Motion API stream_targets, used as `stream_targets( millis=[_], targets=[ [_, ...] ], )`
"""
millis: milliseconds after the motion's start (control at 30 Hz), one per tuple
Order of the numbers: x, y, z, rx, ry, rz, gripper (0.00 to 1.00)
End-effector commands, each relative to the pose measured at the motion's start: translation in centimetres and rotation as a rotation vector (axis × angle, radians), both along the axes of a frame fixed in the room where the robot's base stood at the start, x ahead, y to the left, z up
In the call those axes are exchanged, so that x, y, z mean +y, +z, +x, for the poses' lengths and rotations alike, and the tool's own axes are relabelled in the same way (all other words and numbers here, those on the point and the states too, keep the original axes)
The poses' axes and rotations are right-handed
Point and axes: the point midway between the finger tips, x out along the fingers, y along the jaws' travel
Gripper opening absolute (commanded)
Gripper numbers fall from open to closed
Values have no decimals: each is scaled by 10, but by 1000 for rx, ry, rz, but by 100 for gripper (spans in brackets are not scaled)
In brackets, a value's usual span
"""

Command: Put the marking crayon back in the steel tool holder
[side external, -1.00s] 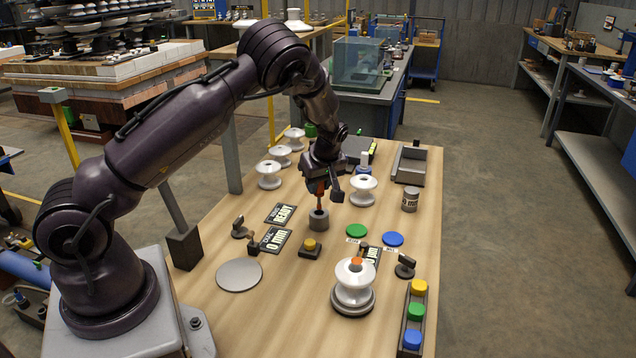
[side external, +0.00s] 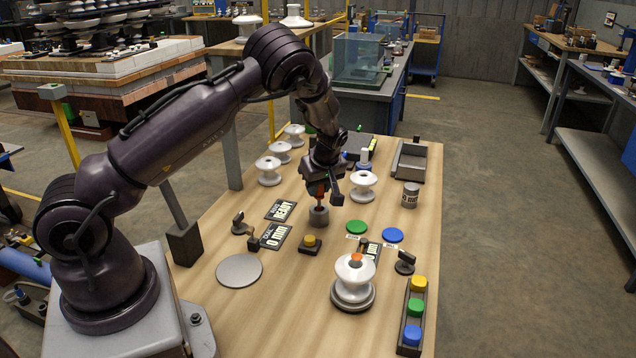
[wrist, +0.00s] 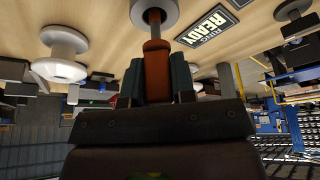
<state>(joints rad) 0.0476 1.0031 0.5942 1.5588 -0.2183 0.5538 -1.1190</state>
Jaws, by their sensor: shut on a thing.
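The marking crayon (side external: 320,194) is an orange-brown stick, upright between the fingers of my gripper (side external: 321,187). The steel tool holder (side external: 319,217) is a short grey cylinder on the bench, directly under my gripper. The crayon's lower end is at the holder's mouth and appears to be inside it. In the wrist view, my gripper (wrist: 156,80) is shut on the crayon (wrist: 156,58), and a thinner dark tip reaches into the opening of the holder (wrist: 168,17). How deep the tip sits is hidden.
A white insulator (side external: 363,187) stands close right of my gripper, with several more at the back left. An insulator stack (side external: 352,280) with an orange top stands at the front.

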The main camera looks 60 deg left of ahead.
Motion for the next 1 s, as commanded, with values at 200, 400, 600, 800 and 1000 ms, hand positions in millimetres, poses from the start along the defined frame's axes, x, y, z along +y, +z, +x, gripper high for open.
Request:
stream_targets(
  millis=[200, 400, 600, 800, 1000],
  targets=[
    [0, -6, 0, 0, 0, 0, 0],
    [0, -11, 0, -1, 0, 0, 0],
    [0, -16, 0, -1, -1, 0, 0],
    [0, -21, 0, -1, 0, 0, 0],
    [0, -26, 0, 0, 0, 0, 0]
  ],
)
